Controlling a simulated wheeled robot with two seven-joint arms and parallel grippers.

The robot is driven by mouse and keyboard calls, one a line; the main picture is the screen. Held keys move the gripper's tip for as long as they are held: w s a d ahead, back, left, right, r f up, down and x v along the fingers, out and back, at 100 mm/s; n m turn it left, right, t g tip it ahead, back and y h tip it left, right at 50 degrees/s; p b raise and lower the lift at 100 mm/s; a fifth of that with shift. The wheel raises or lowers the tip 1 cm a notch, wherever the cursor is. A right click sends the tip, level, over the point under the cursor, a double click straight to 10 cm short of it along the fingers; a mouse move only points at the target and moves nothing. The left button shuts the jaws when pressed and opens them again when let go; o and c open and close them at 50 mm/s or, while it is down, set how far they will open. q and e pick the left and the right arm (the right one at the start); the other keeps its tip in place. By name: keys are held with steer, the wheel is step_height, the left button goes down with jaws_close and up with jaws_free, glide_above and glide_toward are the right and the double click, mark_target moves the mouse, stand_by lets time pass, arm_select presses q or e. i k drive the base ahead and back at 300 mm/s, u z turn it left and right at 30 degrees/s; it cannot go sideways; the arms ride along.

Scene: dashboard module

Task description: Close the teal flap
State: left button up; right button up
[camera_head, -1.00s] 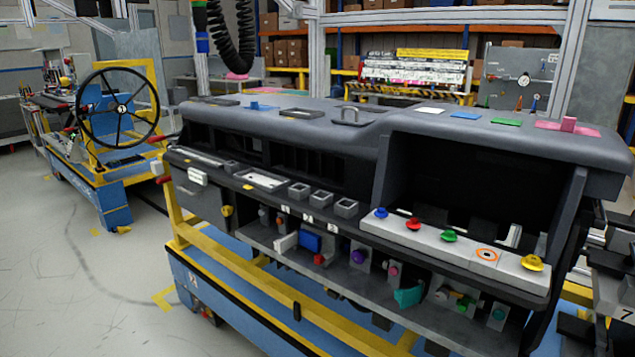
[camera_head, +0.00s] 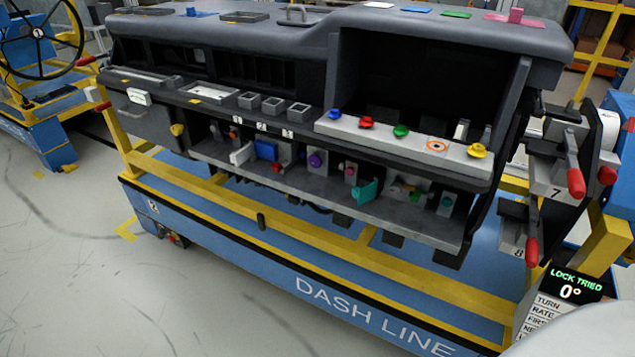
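The teal flap (camera_head: 366,191) is a small plate on the lower shelf of the dashboard module (camera_head: 330,228). It sits right of the middle of the shelf and sticks out at an angle toward the front, so it looks open. A grey block stands to its left and a block with small coloured knobs to its right. Neither of my grippers shows in the head view. A pale rounded surface at the bottom right corner may be part of me; I cannot tell.
Coloured buttons line the ledge (camera_head: 400,143) above. Red-handled levers (camera_head: 575,182) stand at the right. Grey floor (camera_head: 90,270) is free at front left.

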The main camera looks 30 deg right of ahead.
mark_target(367, 192)
steer(key=u, duration=0.2)
steer(key=i, duration=2.25)
steer(key=z, duration=0.7)
steer(key=k, duration=1.6)
steer(key=z, duration=1.15)
